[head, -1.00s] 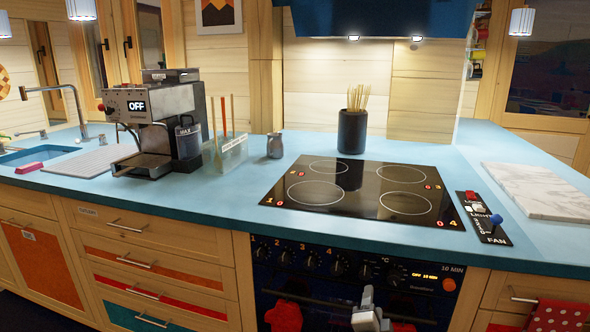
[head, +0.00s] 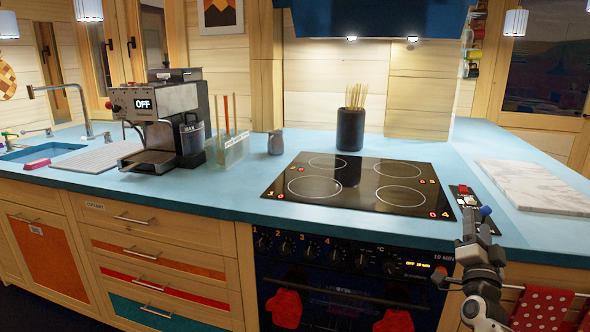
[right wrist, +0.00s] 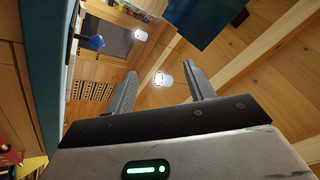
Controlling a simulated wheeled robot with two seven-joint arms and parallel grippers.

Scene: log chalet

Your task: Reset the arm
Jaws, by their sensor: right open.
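My right arm comes up from the bottom right in the head view. Its gripper (head: 474,226) points upward in front of the counter edge, close to the small switch panel (head: 466,193) and its blue knob (head: 486,210). In the right wrist view the two fingers of the gripper (right wrist: 160,90) stand wide apart with nothing between them. The blue knob also shows in the right wrist view (right wrist: 90,42), at the upper left beyond the fingers. My left gripper is not in view.
A black cooktop (head: 358,184) is set in the blue counter (head: 240,187), above the oven (head: 340,280). A marble board (head: 535,187) lies at the right. A coffee machine (head: 160,115) stands at the left. A polka-dot towel (head: 540,310) hangs low at the right.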

